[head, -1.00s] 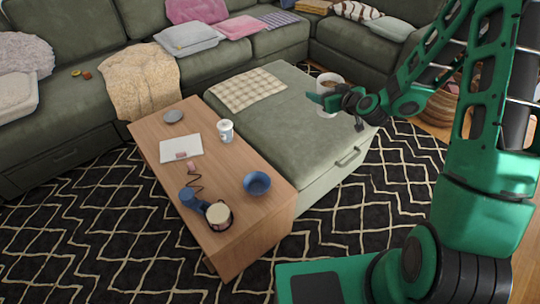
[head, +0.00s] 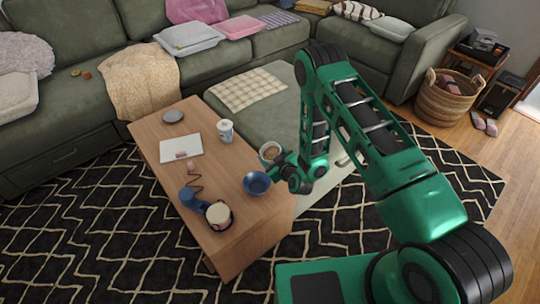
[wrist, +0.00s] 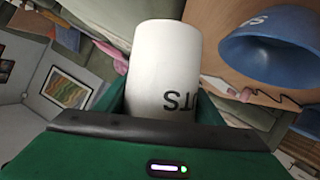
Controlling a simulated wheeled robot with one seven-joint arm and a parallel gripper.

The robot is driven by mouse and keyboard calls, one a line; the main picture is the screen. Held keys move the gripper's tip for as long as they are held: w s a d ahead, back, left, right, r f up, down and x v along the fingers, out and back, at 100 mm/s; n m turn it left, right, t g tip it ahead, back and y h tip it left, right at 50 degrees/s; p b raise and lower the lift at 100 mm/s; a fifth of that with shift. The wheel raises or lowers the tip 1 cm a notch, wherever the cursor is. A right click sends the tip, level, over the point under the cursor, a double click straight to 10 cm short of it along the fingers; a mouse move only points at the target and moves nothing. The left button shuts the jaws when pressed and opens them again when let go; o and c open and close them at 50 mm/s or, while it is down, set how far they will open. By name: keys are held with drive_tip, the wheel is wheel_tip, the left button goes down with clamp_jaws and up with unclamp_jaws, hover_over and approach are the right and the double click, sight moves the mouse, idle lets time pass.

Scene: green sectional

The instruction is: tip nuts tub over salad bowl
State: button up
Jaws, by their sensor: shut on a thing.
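The nuts tub (head: 271,152) is a white cup-like tub with brown contents visible at its mouth in the head view. My gripper (head: 280,163) is shut on it. The tub is tilted and held above the right edge of the wooden table, close beside the salad bowl. In the wrist view the tub (wrist: 165,70) shows upside-down dark lettering. The salad bowl (head: 257,184) is blue and stands on the table's right side, just below and left of the tub in the head view. The bowl (wrist: 270,48) also shows at the wrist view's upper right. Its inside is mostly dark blue.
The wooden table (head: 165,142) also bears a blue lamp (head: 192,199), a round cream-topped container (head: 218,213), a white cup (head: 225,130), a white notebook (head: 181,148) and a grey disc (head: 173,116). The green ottoman (head: 235,118) adjoins the table.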

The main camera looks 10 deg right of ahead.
drive_tip(key=shift+d+f+n+t+h, duration=0.15)
drive_tip(key=shift+f+n, duration=0.1)
drive_tip(key=shift+f, duration=0.7)
drive_tip(key=shift+f+n+t+h, duration=0.15)
drive_tip(key=shift+f+n, duration=0.1)
drive_tip(key=shift+f, duration=0.65)
drive_tip(key=shift+d+f, duration=0.1)
drive_tip(key=shift+f, duration=0.3)
drive_tip(key=shift+f+n, duration=0.1)
drive_tip(key=shift+n, duration=0.2)
drive_tip(key=shift+d+f, duration=0.15)
drive_tip(key=shift+f, duration=0.05)
drive_tip(key=shift+d+n+h, duration=0.1)
drive_tip(key=shift+n+h, duration=0.2)
drive_tip(key=shift+h, duration=0.1)
drive_tip(key=shift+w+r+t, duration=0.1)
drive_tip(key=shift+r+t, duration=0.1)
drive_tip(key=shift+t, duration=0.1)
drive_tip(key=shift+r+n, duration=0.1)
drive_tip(key=shift+n, duration=0.3)
drive_tip(key=shift+d+r, duration=0.1)
drive_tip(key=shift+r, duration=0.05)
